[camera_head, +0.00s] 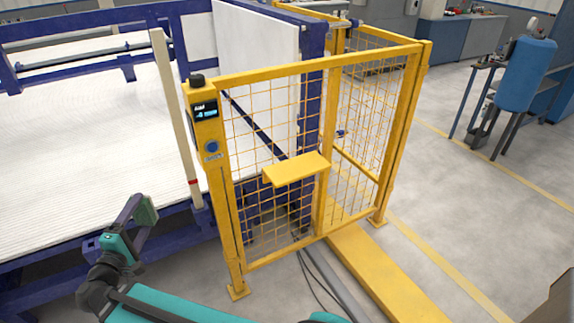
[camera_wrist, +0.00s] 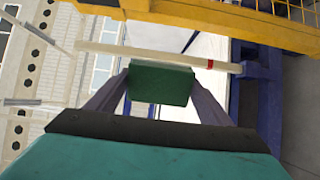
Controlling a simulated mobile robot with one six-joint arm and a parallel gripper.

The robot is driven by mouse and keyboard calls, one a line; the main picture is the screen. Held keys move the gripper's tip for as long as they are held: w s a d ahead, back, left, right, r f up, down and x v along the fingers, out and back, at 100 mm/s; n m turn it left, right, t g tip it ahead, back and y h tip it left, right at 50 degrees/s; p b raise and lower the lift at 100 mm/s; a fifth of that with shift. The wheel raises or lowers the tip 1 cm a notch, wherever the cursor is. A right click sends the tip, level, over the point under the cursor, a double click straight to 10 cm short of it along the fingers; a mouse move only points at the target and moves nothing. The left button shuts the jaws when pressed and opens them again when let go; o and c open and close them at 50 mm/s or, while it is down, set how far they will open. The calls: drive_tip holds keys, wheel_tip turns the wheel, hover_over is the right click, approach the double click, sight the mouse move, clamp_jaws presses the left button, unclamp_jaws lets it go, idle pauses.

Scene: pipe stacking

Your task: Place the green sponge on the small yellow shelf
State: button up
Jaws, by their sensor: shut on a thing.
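The green sponge (camera_head: 146,210) is held in my gripper (camera_head: 134,211) at the lower left in the head view. In the wrist view the green sponge (camera_wrist: 160,84) sits between the two fingers of my gripper (camera_wrist: 160,86), which are shut on it. The small yellow shelf (camera_head: 297,169) is a flat plate fixed to the front of the yellow mesh fence. Its top is empty. The sponge is left of the shelf and apart from it, beside the white bed of the machine. The shelf is not clearly recognisable in the wrist view.
The yellow fence post with a control box (camera_head: 207,118) and a pale upright bar (camera_head: 176,118) stand between my gripper and the shelf in the picture. A white slatted bed (camera_head: 80,140) with a blue frame lies at left. Cables (camera_head: 312,275) run along the floor below the fence.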

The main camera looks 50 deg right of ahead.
drive_tip(key=shift+w+a, duration=0.1)
drive_tip(key=shift+w, duration=0.2)
idle(0.4)
